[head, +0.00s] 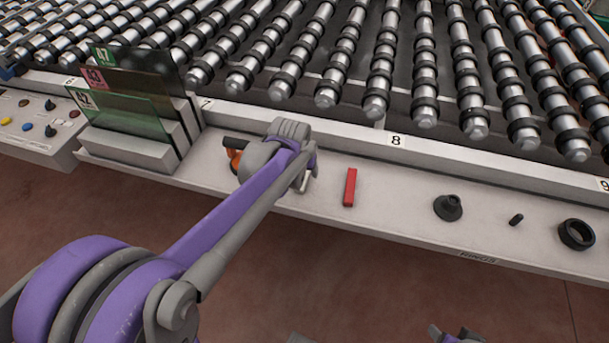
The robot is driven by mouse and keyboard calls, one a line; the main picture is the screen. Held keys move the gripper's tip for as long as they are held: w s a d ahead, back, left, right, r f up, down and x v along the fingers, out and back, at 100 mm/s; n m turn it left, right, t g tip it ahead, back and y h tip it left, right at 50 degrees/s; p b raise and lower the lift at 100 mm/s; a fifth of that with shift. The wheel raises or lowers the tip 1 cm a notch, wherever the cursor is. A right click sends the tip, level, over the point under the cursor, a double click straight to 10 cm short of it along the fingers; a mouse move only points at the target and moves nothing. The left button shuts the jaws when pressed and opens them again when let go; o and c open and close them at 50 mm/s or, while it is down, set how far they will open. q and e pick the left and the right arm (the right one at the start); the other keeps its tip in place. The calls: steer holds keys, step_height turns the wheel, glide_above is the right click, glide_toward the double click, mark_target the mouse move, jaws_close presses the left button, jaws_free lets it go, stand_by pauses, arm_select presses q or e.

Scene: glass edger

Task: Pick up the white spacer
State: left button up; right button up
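I cannot make out a white spacer in the head view; the area under and behind my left wrist is hidden. My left gripper (304,182) is over the pale ledge (385,205), between an orange and black tool and a red block. Its wrist covers most of the fingers, so I cannot tell its opening or whether it holds anything. Only a small part of my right gripper (455,336) shows at the bottom edge, well away from the ledge, and its opening is unclear.
The ledge bears the partly hidden orange and black tool (234,158), red block (350,187), black suction cup (448,207), small black pin (516,219) and black ring (577,234). A rack with glass panes (125,117) stands left. Rollers (345,55) lie behind.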

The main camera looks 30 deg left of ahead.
mark_target(304, 174)
arm_select(q)
steer(key=shift+x, duration=1.55)
steer(key=shift+r, duration=0.1)
jaws_close()
